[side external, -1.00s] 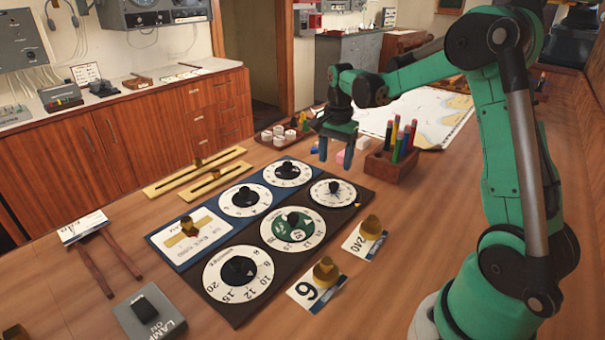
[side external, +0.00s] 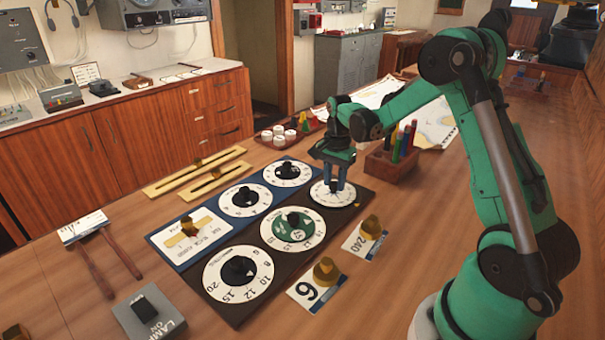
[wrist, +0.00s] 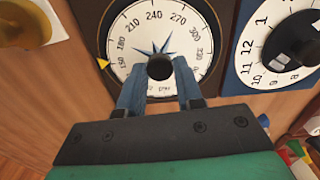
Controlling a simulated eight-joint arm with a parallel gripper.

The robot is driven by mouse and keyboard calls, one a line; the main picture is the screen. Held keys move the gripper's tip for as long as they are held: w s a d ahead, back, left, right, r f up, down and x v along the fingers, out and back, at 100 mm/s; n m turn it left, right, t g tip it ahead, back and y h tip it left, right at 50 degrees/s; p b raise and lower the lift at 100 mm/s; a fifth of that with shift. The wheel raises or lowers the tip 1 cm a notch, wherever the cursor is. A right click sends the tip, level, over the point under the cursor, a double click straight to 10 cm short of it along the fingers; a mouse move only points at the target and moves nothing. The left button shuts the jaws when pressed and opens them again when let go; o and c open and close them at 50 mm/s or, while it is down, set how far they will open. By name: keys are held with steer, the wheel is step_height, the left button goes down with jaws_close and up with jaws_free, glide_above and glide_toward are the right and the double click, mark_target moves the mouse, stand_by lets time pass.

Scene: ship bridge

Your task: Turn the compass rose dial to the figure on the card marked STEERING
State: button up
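The compass rose dial (side external: 325,204) is the white dial at the far right corner of the dark panel. In the wrist view, the dial (wrist: 143,28) shows figures from about 150 to 330, a blue star and a black centre knob (wrist: 160,67). A yellow pointer (wrist: 104,64) at its left rim stands near 150. My gripper (side external: 334,189) is down over this dial. Its open fingers (wrist: 160,74) stand either side of the knob; contact cannot be told. A card reading 240 (side external: 355,245) lies beside the panel under a brass knob; its small heading is unreadable.
Another card (side external: 303,295), with a large 6 or 9, lies nearer under a brass weight (side external: 326,271). Several other dials fill the panel, including a green-centred one (side external: 293,228) close by. A wooden pen holder (side external: 391,166) stands right of my gripper.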

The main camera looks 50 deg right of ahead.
jaws_close()
steer(key=n, duration=0.8)
steer(key=shift+n, duration=0.3)
steer(key=n, duration=0.9)
steer(key=shift+w, duration=0.1)
stand_by(0.3)
steer(key=o, duration=0.9)
jaws_free()
